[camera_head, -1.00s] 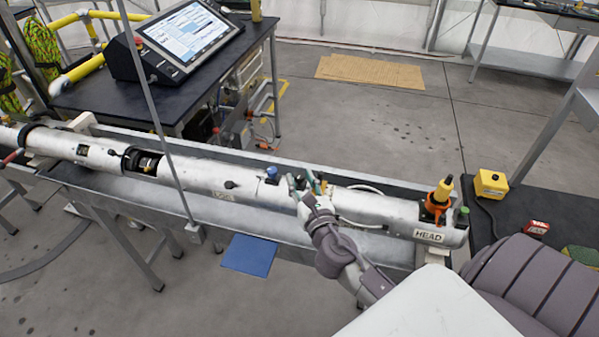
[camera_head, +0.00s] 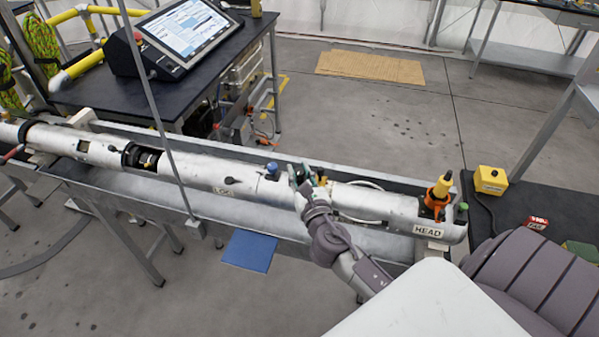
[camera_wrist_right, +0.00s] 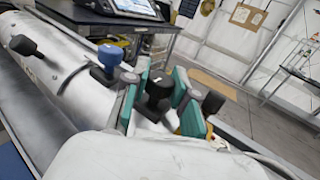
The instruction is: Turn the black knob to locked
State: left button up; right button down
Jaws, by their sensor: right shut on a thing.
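The long white tube (camera_head: 375,203) lies in its metal trough, with a "HEAD" label near its right end. My right gripper (camera_head: 301,177) is over the tube, right of a blue knob (camera_head: 272,168). In the right wrist view the black knob (camera_wrist_right: 158,88) stands between the teal pads of my right gripper (camera_wrist_right: 162,98), which is shut on it. The gripper partly hides its base. A white mark shows on the knob's top; I cannot read any lock marking. The blue knob (camera_wrist_right: 110,55) is just left of the fingers. My left gripper is not in view.
Another black knob (camera_wrist_right: 22,45) stands further left on the tube, and a dark knob (camera_wrist_right: 212,102) is close right of the fingers. An orange and yellow fitting (camera_head: 437,200) is near the HEAD end. A thin post (camera_head: 165,130) crosses the trough.

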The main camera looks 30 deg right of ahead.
jog(key=shift+h, duration=0.3)
jog(key=m+g+h, duration=0.1)
jog(key=m+h, duration=0.1)
jog(key=m+g+h, duration=0.1)
jog(key=m+h, duration=0.1)
jog(key=h, duration=0.1)
jog(key=shift+a+f+g, duration=0.1)
jog(key=shift+g, duration=0.3)
jog(key=shift+m+g+h+b, duration=0.8)
jog(key=shift+m+g+h, duration=1.55)
jog(key=shift+g, duration=0.35)
jog(key=c, duration=1.2)
grip_release()
